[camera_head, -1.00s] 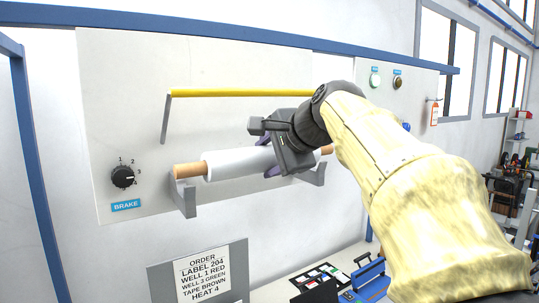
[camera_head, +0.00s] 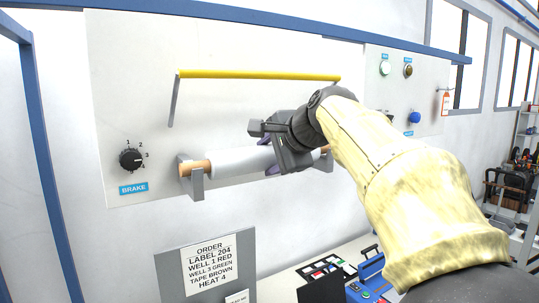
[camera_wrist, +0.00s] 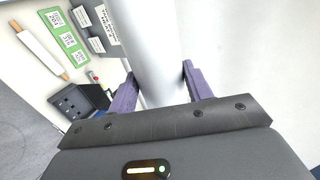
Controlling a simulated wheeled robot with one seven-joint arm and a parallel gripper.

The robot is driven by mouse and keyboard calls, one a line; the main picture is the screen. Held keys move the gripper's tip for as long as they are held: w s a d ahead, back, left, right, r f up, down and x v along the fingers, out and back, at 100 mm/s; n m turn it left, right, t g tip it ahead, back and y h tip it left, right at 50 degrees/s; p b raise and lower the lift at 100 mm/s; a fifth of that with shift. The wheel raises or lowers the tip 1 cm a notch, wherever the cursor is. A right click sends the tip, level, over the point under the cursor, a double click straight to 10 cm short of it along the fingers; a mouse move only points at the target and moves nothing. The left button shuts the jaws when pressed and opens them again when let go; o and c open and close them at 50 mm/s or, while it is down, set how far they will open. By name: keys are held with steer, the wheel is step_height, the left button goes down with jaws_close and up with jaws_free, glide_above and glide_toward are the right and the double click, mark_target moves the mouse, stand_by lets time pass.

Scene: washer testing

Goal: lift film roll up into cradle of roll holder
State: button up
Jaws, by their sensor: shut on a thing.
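The film roll (camera_head: 235,163), white film on a brown core, lies almost level at the roll holder (camera_head: 196,186) on the grey panel. Its left core end appears to sit between the prongs of the left grey bracket. The right bracket (camera_head: 322,165) is partly covered by my arm, so the seating there is unclear. My gripper (camera_head: 268,157) is shut around the roll near its right half. In the wrist view, the purple fingers (camera_wrist: 160,88) lie on either side of the white roll (camera_wrist: 150,40).
A yellow bar (camera_head: 258,76) on a swing arm stands above the roll. A brake dial (camera_head: 131,159) is at left, with an order sign (camera_head: 208,266) below. Another white roll (camera_wrist: 40,48) lies at upper left in the wrist view. A blue-framed machine (camera_head: 368,280) stands below.

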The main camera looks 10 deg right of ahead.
steer(key=shift+s+r, duration=0.15)
steer(key=shift+s, duration=0.15)
steer(key=o, duration=1.5)
steer(key=shift+w, duration=0.1)
steer(key=b+v, duration=0.2)
steer(key=v, duration=1.5)
